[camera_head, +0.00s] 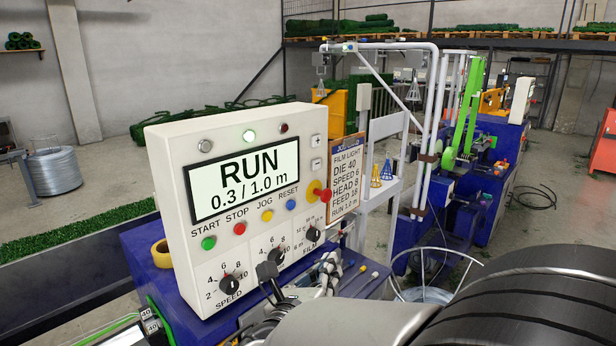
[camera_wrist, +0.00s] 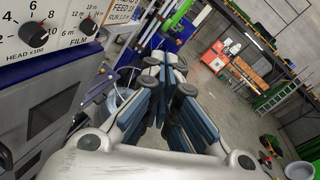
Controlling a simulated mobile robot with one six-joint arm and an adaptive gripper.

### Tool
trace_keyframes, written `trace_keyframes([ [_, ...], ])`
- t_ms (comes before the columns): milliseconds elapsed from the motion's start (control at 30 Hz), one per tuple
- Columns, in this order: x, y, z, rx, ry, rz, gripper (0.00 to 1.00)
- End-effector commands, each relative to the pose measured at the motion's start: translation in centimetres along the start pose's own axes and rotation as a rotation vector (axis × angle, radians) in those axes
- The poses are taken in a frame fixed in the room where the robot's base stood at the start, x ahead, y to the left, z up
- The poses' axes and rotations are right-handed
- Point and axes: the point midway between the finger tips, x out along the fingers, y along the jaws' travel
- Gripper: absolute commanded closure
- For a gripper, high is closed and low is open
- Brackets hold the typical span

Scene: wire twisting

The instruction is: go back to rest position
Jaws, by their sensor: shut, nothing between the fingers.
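The control panel (camera_head: 235,200) is a white box on a blue machine body. The panel's lower knobs also show at the upper left of the wrist view (camera_wrist: 42,35). My gripper (camera_wrist: 166,68) is shut and empty in the middle of the wrist view, in free space to the right of the panel and apart from it. In the head view, my arm covers the lower right and what lies behind it.
A yellow ring (camera_head: 161,253) sits left of the panel. A sign (camera_head: 346,177) listing settings stands beside the panel's right edge, near a red knob (camera_head: 323,194). Blue machines with a green arm (camera_head: 464,115) stand behind. Open floor (camera_head: 560,240) lies at the right.

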Motion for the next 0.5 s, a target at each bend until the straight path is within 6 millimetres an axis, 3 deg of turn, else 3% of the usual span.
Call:
trace_keyframes([
  [33,0.7,-3.7,-2.0,0.128,0.083,-0.083,1.0],
  [167,0.2,-11.9,-7.7,0.501,0.292,-0.309,1.0],
  [200,-0.6,-14.2,-9.7,0.636,0.354,-0.388,1.0],
  [300,-3.7,-18.4,-14.9,1.006,0.496,-0.604,1.0],
  [400,-7.6,-20.1,-19.3,1.391,0.608,-0.818,1.0],
  [500,-11.5,-19.8,-22.2,1.783,0.691,-1.026,1.0],
])
